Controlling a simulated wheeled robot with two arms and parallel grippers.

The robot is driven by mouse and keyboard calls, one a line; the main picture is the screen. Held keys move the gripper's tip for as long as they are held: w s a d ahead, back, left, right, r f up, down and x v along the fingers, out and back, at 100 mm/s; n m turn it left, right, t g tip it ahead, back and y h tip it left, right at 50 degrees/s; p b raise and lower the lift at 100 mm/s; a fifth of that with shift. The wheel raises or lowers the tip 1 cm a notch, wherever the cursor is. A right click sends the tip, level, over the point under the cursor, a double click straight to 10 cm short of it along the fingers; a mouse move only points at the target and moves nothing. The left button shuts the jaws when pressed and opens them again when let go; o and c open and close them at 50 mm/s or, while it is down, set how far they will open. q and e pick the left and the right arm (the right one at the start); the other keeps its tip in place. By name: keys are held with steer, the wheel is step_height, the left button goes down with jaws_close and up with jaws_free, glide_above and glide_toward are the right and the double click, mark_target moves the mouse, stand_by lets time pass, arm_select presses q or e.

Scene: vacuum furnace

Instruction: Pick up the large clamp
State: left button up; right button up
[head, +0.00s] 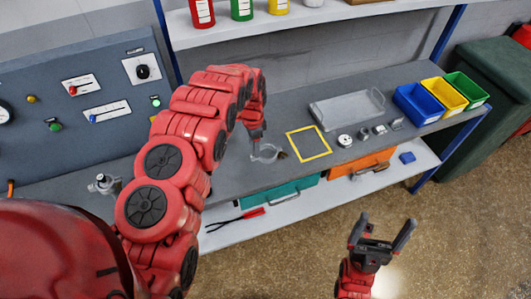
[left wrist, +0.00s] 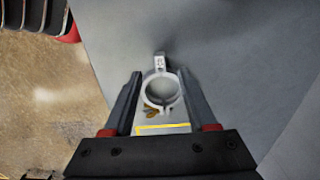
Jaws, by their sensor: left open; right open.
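The large clamp (left wrist: 160,72), a pale metal ring with a small block on one side, lies on the grey bench top. In the left wrist view it sits between the two spread fingers of my left gripper (left wrist: 160,80); contact cannot be told. In the head view the clamp (head: 266,159) is near the bench's front edge, right under my left gripper (head: 257,143), which is open and points down. A small brass-coloured part shows at the clamp's side. My right gripper (head: 383,232) is open and empty over the floor, in front of the bench.
A yellow square outline (head: 308,144) is marked right of the clamp. Beyond are a grey tray (head: 347,108), several small metal parts and blue (head: 418,103), yellow and green bins. A control panel (head: 75,105) stands left. A lower shelf holds teal and orange boxes and red-handled pliers.

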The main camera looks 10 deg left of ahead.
arm_select(q)
step_height(320, 180, down, 3)
steer(key=shift+r+p, duration=0.15)
steer(key=shift+p, duration=0.65)
steer(key=shift+f, duration=0.9)
jaws_close()
